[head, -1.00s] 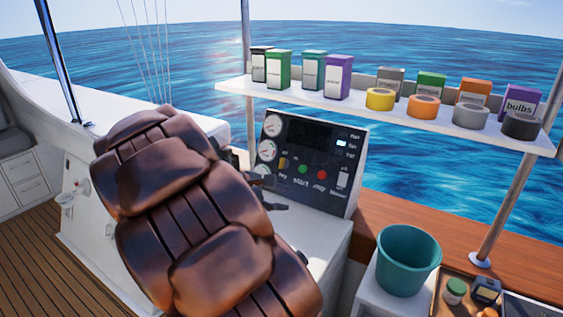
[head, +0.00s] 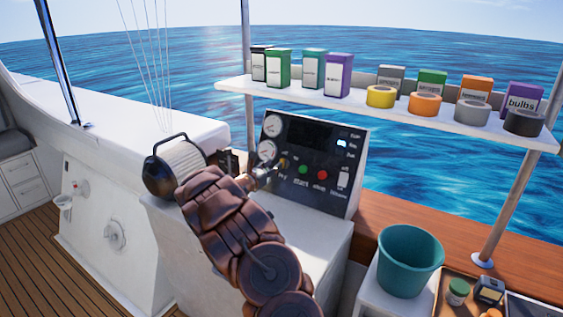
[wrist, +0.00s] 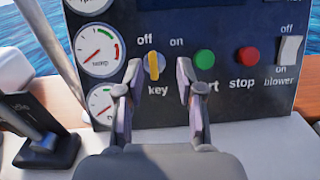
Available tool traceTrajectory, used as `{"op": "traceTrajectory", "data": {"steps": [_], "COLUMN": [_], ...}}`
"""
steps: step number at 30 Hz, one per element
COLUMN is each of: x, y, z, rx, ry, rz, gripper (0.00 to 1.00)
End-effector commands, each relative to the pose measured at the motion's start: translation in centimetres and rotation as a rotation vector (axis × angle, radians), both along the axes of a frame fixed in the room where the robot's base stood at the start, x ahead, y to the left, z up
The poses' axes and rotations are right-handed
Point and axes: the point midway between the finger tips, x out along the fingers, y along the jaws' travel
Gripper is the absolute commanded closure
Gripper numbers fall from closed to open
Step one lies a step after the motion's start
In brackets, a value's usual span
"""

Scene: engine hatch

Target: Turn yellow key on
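The yellow key (wrist: 154,66) sits on the dark control panel (wrist: 225,100) above the label "key". Its handle stands about upright, with "off" printed up and left of it and "on" up and right. My gripper (wrist: 159,70) is open and faces the panel, its fingers on either side of the key in the wrist view. The key appears nearer the left finger; I cannot tell whether they touch. In the head view my gripper (head: 262,173) is at the panel's left part, close to the small, partly hidden key (head: 283,162).
The red stop button (wrist: 248,56) and white blower switch (wrist: 289,50) are farther right. Gauges (wrist: 97,44) are left. A black lever (wrist: 40,130) stands at lower left.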

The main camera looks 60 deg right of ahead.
Motion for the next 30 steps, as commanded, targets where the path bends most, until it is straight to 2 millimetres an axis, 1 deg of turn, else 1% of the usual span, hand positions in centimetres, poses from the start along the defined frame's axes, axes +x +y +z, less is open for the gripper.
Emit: {"op": "traceTrajectory", "data": {"steps": [1, 5, 8, 11, 18, 21, 27, 30], "x": [0.3, 1.0, 1.1, 1.1, 1.2, 1.3, 1.4, 1.4], "y": [-0.3, -0.7, -1.2, -2.2, -5.3, -6.3, -7.9, -8.2], "z": [-0.7, -1.4, -1.4, -1.3, -1.4, -1.3, -1.4, -1.4], "rx": [0.000, -0.001, -0.002, -0.002, 0.000, -0.001, -0.001, -0.001], "ry": [0.016, 0.039, 0.041, 0.039, 0.038, 0.039, 0.039, 0.039], "rz": [0.012, 0.032, 0.036, 0.034, 0.033, 0.035, 0.035, 0.034], "gripper": [0.62, 0.62, 0.62, 0.62, 0.62, 0.62, 0.62, 0.62]}}
